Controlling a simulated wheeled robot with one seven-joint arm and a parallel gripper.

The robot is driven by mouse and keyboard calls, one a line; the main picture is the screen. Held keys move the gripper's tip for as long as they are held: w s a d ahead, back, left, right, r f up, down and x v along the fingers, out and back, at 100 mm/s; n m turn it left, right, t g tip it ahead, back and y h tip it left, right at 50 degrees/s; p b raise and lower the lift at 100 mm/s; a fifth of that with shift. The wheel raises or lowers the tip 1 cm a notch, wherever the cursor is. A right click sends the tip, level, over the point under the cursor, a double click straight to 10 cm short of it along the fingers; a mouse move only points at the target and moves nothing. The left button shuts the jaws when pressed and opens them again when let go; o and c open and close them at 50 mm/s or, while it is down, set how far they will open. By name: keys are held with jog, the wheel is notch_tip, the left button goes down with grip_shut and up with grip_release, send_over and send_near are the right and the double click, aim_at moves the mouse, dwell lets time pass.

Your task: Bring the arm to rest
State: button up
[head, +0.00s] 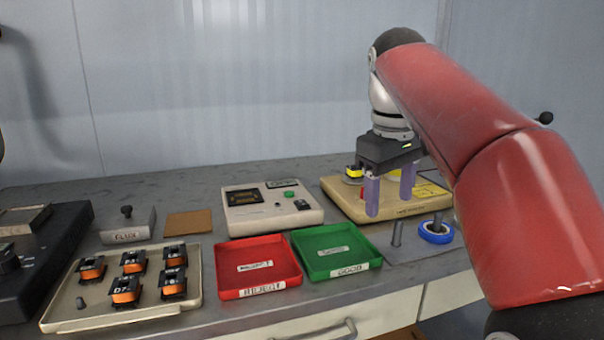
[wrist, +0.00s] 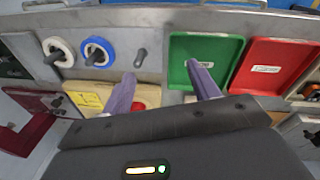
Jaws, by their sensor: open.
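My red arm reaches in from the right in the head view. My gripper (head: 390,191) points down above the beige board (head: 338,193) at the back right of the bench. Its two purple fingers are apart with nothing between them. The arm hides part of the board and the bench's right end.
An empty red tray (head: 225,283) and an empty green tray (head: 301,245) lie at the front. Left of them, a beige tray (head: 60,318) holds several orange coils. A tester (head: 270,217) stands behind. Pegs and a blue spool (head: 436,238) stand at right.

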jog(key=s+d+f+m+t, duration=0.1)
jog(key=s+f+m+t, duration=0.3)
jog(key=s+f, duration=1.5)
notch_tip(320, 180, down, 4)
jog(key=shift+d+r+m+y, duration=0.2)
jog(key=shift+m+y, duration=0.2)
jog(key=shift+m, duration=0.7)
